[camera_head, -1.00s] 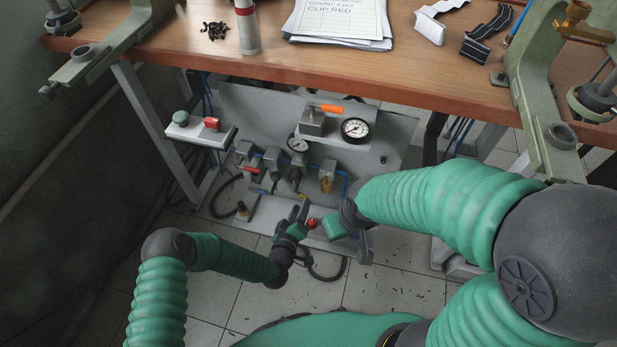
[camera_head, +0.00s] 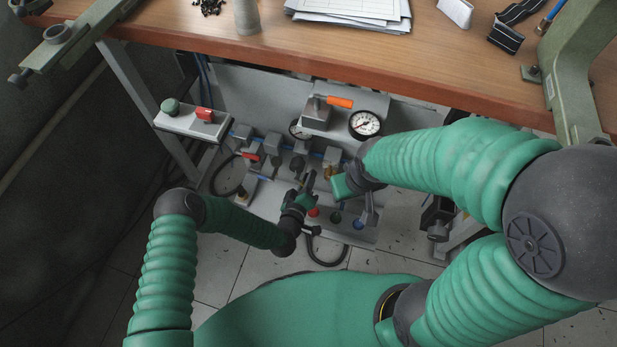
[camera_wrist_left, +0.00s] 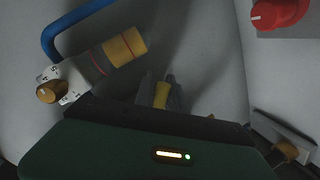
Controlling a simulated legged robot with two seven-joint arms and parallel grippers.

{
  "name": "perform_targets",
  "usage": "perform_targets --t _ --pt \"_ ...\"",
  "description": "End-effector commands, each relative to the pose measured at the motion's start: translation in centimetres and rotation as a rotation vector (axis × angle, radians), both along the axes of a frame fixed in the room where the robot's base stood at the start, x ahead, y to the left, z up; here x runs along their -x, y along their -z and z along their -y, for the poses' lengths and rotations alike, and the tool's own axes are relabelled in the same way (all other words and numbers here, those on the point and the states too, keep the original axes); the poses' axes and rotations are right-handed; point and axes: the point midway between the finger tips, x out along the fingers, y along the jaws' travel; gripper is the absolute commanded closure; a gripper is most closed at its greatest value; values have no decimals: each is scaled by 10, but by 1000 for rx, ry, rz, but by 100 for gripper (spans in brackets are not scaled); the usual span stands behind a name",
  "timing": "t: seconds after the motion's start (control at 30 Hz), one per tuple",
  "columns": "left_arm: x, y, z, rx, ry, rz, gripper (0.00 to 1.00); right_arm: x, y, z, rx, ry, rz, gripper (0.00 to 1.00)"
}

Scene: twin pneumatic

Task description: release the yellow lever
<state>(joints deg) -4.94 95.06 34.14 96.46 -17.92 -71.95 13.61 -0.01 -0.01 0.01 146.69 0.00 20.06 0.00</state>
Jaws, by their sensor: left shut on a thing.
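My left gripper (camera_head: 307,180) reaches the low front of the grey panel unit under the bench. In the left wrist view its fingers (camera_wrist_left: 161,92) are closed around a small yellow piece (camera_wrist_left: 162,93), which looks like the yellow lever. In the head view the gripper hides that piece. My right gripper (camera_head: 343,187) hangs just right of the left one, in front of the panel. Its fingertips are hidden, so I cannot tell its jaw state.
The panel carries an orange lever (camera_head: 340,102), a gauge (camera_head: 365,124) and a red lever (camera_head: 249,158). A switch box (camera_head: 190,121) stands left. The wooden bench top (camera_head: 300,50) overhangs. A yellow-banded fitting (camera_wrist_left: 124,47) is close by the left wrist.

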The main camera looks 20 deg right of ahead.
Motion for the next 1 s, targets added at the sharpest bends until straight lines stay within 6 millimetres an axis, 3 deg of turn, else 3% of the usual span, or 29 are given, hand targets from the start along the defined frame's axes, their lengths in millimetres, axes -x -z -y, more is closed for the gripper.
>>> perform_targets --t 0.3,0.5,0.77,0.8,0.93,1.0 --pt "0 1 0 5 0 -7 100 0 0 0 0 0 0 100" --pt "3 -3 3 140 -1 -99 100 0 1 0 0 0 0 100" --pt "4 -4 4 156 1 -111 100 0 0 0 0 0 0 100" --pt "4 -4 4 156 1 -111 83 0 1 0 0 0 0 100" --pt "3 -4 4 155 0 -110 66 0 1 0 0 0 0 100" --pt "3 -5 4 156 0 -109 64 0 0 0 0 0 0 100"
